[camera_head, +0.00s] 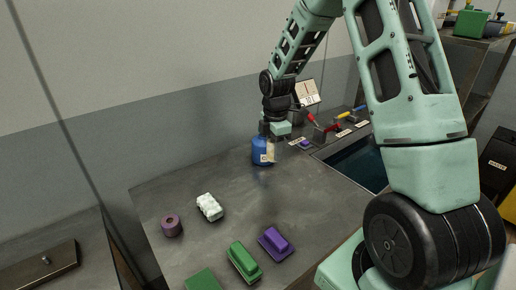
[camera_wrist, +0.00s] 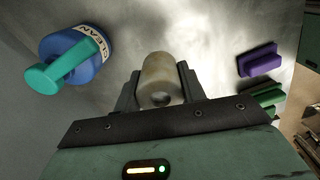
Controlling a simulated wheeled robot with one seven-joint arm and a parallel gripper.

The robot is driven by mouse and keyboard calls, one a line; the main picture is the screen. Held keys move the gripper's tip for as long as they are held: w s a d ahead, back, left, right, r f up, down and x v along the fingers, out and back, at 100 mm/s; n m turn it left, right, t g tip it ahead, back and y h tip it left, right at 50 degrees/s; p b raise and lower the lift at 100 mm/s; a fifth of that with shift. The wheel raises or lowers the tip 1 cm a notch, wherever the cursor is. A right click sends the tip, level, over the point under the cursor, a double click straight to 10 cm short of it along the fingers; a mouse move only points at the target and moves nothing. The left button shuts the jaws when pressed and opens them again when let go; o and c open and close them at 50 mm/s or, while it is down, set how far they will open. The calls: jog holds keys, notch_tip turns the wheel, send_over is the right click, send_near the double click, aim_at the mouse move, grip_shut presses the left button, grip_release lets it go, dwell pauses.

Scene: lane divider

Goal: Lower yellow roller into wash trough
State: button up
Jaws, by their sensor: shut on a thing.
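A pale yellowish roller (camera_wrist: 160,75) with a hole in its end sits between the two fingers of my gripper (camera_wrist: 157,88) in the wrist view. The gripper is shut on it. In the head view the roller (camera_head: 269,152) shows as a small pale shape below my gripper (camera_head: 267,138), in front of the blue bottle. I cannot tell how far it is above the counter. The wash trough (camera_head: 358,163) is a dark sunken basin at the right of the counter, apart from the gripper. My arm hides part of it.
A blue bottle with a green top (camera_wrist: 75,55) is close beside the gripper. A white block (camera_head: 209,206), a mauve roller (camera_head: 171,225), green (camera_head: 243,261) and purple (camera_head: 275,243) blocks lie nearer. The mid-counter is clear.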

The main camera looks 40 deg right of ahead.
jog(key=s+d+f, duration=0.2)
jog(key=s+d, duration=0.1)
jog(key=d, duration=1.3)
jog(key=s+d+f, duration=0.2)
jog(key=s+d, duration=0.2)
jog(key=d, duration=1.2)
jog(key=s+d+f, duration=0.2)
jog(key=s+d, duration=0.1)
jog(key=d, duration=1.3)
jog(key=shift+s+d+f, duration=0.2)
jog(key=shift+s+d, duration=0.1)
jog(key=shift+s, duration=0.05)
jog(key=shift+f, duration=0.15)
jog(key=shift+f+b, duration=4.95)
jog(key=shift+f, duration=1.95)
jog(key=shift+f+b, duration=0.45)
jog(key=shift+f, duration=0.1)
